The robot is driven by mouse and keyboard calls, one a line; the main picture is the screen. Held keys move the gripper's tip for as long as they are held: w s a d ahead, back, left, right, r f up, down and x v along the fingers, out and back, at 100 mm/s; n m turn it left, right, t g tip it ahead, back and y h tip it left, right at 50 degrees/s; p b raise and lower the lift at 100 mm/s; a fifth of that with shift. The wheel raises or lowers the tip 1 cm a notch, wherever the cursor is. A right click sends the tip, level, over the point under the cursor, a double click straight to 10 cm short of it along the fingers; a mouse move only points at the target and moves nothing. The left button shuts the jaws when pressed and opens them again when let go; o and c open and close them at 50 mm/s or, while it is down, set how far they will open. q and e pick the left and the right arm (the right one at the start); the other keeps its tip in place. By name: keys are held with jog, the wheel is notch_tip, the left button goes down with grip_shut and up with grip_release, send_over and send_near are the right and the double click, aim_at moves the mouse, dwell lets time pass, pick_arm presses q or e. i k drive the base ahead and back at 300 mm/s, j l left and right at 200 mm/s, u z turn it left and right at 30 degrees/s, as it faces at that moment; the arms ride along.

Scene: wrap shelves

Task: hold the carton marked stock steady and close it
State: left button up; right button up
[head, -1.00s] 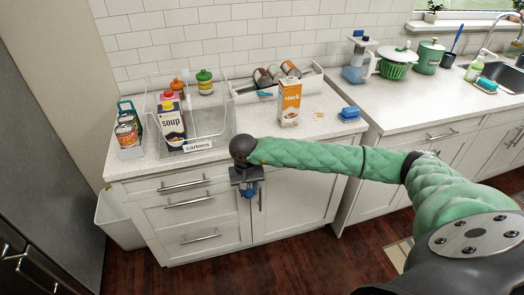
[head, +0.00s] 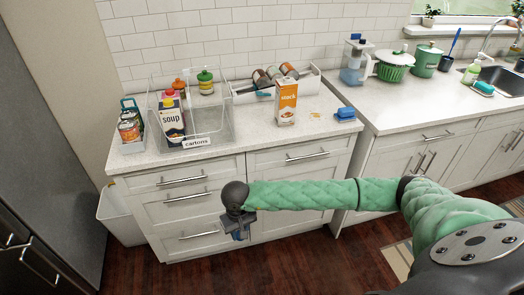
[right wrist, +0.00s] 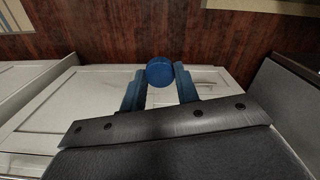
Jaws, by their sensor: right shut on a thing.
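The white and orange carton marked stock (head: 287,108) stands upright on the counter; its top is too small to tell whether a cap is on. My right gripper (head: 239,235) hangs in front of the cabinet drawers, below the counter edge and apart from the carton. In the right wrist view its two blue fingers (right wrist: 160,82) are shut on a round blue cap (right wrist: 160,71). My left gripper is in neither view.
A clear bin labelled cartons (head: 215,138) holds a soup carton (head: 172,118). Behind the stock carton, a white tray (head: 312,83) holds several cans. A blue sponge-like block (head: 346,113) and small orange bits (head: 314,115) lie to its right. The counter front is clear.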

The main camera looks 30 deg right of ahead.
aim_at(287, 87)
jog(key=k+l, duration=0.1)
jog(key=l, duration=0.3)
jog(key=k+l, duration=0.15)
jog(key=l, duration=0.25)
jog(key=k+l, duration=0.1)
jog(key=l, duration=0.3)
jog(key=k+l+u, duration=0.1)
jog(key=l, duration=0.25)
jog(key=k+l, duration=0.15)
jog(key=l, duration=0.25)
jog(key=k+l, duration=0.15)
jog(key=l, duration=0.25)
jog(key=k+l, duration=0.15)
jog(key=l, duration=0.2)
